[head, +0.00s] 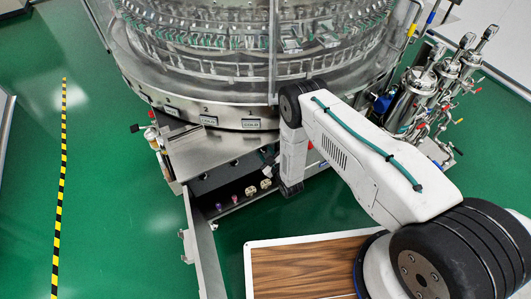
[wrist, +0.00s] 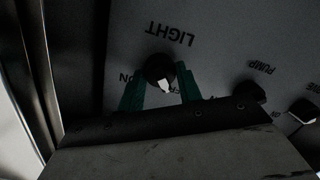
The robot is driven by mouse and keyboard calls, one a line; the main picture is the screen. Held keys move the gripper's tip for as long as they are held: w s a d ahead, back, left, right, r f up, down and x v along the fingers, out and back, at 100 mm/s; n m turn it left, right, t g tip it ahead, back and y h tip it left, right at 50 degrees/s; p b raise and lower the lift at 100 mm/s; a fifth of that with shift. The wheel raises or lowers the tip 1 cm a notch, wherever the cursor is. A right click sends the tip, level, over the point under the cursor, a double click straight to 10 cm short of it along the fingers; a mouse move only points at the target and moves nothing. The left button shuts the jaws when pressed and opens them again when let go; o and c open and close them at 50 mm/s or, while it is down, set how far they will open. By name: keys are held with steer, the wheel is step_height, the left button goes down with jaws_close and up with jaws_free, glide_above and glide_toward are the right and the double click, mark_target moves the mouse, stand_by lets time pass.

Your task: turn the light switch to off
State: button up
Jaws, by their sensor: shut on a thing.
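The light switch (wrist: 158,69) is a round black knob with a white pointer mark, on a grey panel under the upside-down word LIGHT in the wrist view. The white mark points down and slightly right in that picture. An ON label shows to the left of the knob; the lettering to its lower right is partly covered. My gripper (wrist: 160,78) has its green fingers on either side of the knob and is shut on it. In the head view the gripper is mostly hidden beside my arm's end, and I cannot pick out the light switch there.
The PUMP knob (wrist: 249,92) and another knob (wrist: 302,111) sit to the right on the same panel. The round washer (head: 215,112) stands behind my arm. An open metal door (head: 203,245) stands at the front, with a wooden-topped table (head: 305,270) beside it.

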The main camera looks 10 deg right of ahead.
steer(key=shift+n, duration=0.4)
steer(key=o, duration=1)
steer(key=v, duration=0.8)
steer(key=shift+a, duration=0.1)
steer(key=shift+a, duration=0.1)
